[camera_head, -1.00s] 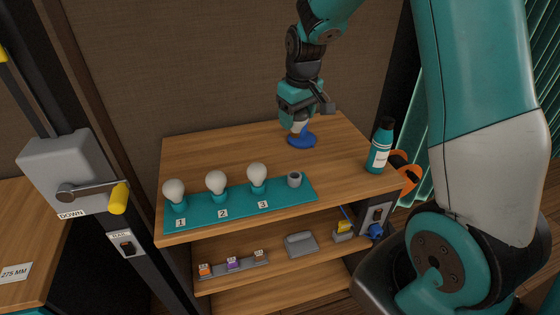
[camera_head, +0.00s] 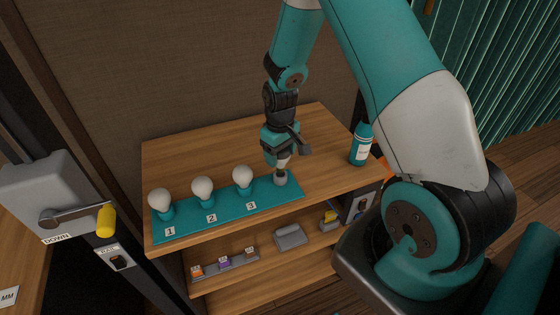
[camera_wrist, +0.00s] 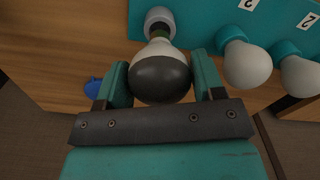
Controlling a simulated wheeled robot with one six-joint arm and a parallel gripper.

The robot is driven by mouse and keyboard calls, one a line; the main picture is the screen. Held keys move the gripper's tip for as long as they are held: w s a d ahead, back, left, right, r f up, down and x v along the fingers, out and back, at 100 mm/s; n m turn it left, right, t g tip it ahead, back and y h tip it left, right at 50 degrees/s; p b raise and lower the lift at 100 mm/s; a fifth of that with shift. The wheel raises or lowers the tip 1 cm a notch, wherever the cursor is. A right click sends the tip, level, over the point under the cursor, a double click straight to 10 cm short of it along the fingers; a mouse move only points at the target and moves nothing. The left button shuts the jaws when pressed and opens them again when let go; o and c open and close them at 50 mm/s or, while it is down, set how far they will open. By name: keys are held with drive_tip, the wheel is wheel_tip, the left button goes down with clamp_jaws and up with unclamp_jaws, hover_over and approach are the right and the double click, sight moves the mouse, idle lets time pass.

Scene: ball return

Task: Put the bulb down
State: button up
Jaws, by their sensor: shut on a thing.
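My gripper (camera_head: 282,156) is over the right end of the teal board (camera_head: 230,211) on the tabletop. It is shut on a bulb with a dark grey top and pale lower glass, clear in the wrist view (camera_wrist: 160,76), between my two teal fingers. The bulb's narrow end points at the grey cup (camera_head: 281,179), also in the wrist view (camera_wrist: 160,15). The narrow end overlaps the cup's rim; I cannot tell whether it is inside or just above.
Three white bulbs (camera_head: 159,200) (camera_head: 203,188) (camera_head: 243,176) stand in teal holders numbered 1, 2 and 3, left of the cup. A teal bottle (camera_head: 361,146) stands at right. A blue dish (camera_wrist: 93,86) shows in the wrist view. The shelf below holds a grey tray (camera_head: 290,236).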

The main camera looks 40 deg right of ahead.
sight(280, 163)
drive_tip(key=shift+f+p, duration=0.3)
drive_tip(key=shift+f, duration=1.65)
drive_tip(key=o, duration=1)
drive_tip(key=shift+r, duration=0.1)
wheel_tip(280, 163, up, 12)
drive_tip(key=b, duration=0.2)
drive_tip(key=shift+f+b, duration=0.2)
drive_tip(key=shift+b, duration=0.2)
drive_tip(key=s+a+r+n+y, duration=0.15)
drive_tip(key=s+a+r, duration=0.25)
drive_tip(key=a+r, duration=0.4)
drive_tip(key=s+a+r+n+y, duration=0.1)
drive_tip(key=s+a+r, duration=0.1)
drive_tip(key=s+a, duration=0.3)
drive_tip(key=s+a+r+n, duration=0.2)
drive_tip(key=s+a+r, duration=0.1)
drive_tip(key=s, duration=0.4)
drive_tip(key=s+a+r+n+y, duration=0.1)
drive_tip(key=s+a+r, duration=0.1)
drive_tip(key=s+a, duration=0.4)
drive_tip(key=shift+s+a+r+y, duration=0.15)
drive_tip(key=shift+a+r+y, duration=0.1)
drive_tip(key=shift+a+y, duration=0.1)
